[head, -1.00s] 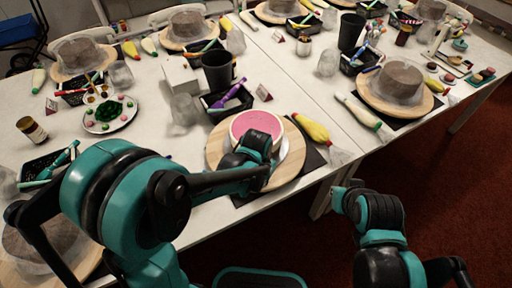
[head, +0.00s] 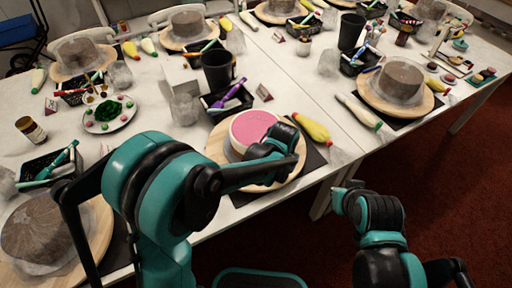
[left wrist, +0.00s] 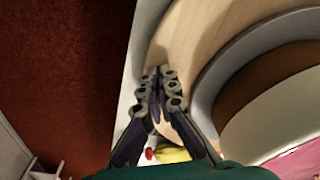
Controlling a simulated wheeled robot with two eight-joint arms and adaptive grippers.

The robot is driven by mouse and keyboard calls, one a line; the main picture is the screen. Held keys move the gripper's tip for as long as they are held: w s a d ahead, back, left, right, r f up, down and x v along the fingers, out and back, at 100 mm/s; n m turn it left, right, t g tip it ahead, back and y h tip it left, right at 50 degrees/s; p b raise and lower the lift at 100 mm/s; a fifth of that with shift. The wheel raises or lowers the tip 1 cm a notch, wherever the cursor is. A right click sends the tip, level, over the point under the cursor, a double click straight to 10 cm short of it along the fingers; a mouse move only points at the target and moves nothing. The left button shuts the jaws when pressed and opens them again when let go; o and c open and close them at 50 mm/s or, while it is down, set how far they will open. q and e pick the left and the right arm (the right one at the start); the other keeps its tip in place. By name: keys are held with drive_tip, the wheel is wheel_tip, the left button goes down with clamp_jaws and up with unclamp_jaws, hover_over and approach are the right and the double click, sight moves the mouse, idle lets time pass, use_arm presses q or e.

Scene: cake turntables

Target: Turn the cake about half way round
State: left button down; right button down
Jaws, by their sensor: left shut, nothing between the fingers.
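The cake (head: 252,127), with a pink top and pale side, sits on a round wooden turntable (head: 218,150) near the table's front edge. In the left wrist view the cake's pale side (left wrist: 275,120) is at lower right, and the wooden board (left wrist: 200,28) lies beyond the fingers. My left gripper (head: 290,165) is at the right front of the cake. Its fingers (left wrist: 158,75) are together and empty, over or at the board's rim; contact is unclear. My arm hides part of the cake and board. My right gripper (head: 342,190) is off the table's front edge, away from the cake.
A yellow piping bag (head: 312,128) lies right of the turntable. A black tray with a purple tool (head: 228,97) and a black cup (head: 217,70) stand behind. Another cake on a board (head: 397,82) is at right. The floor at right is clear.

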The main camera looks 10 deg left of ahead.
use_arm(q)
drive_tip(key=shift+r, duration=0.1)
wheel_tip(320, 180, up, 3)
drive_tip(key=shift+f+p, duration=0.1)
drive_tip(key=shift+p, duration=1.1)
drive_tip(key=shift+f, duration=0.1)
drive_tip(key=shift+a, duration=0.1)
drive_tip(key=s+a, duration=0.1)
drive_tip(key=a, duration=0.1)
drive_tip(key=s+a, duration=0.2)
drive_tip(key=a, duration=0.1)
drive_tip(key=s+a, duration=0.2)
drive_tip(key=a, duration=0.1)
drive_tip(key=shift+a, duration=0.15)
drive_tip(key=w+a, duration=0.1)
drive_tip(key=a, duration=0.2)
drive_tip(key=w+a, duration=0.1)
drive_tip(key=a, duration=0.2)
drive_tip(key=w+a, duration=0.1)
drive_tip(key=a, duration=0.2)
drive_tip(key=shift+a, duration=0.35)
drive_tip(key=shift+b, duration=0.3)
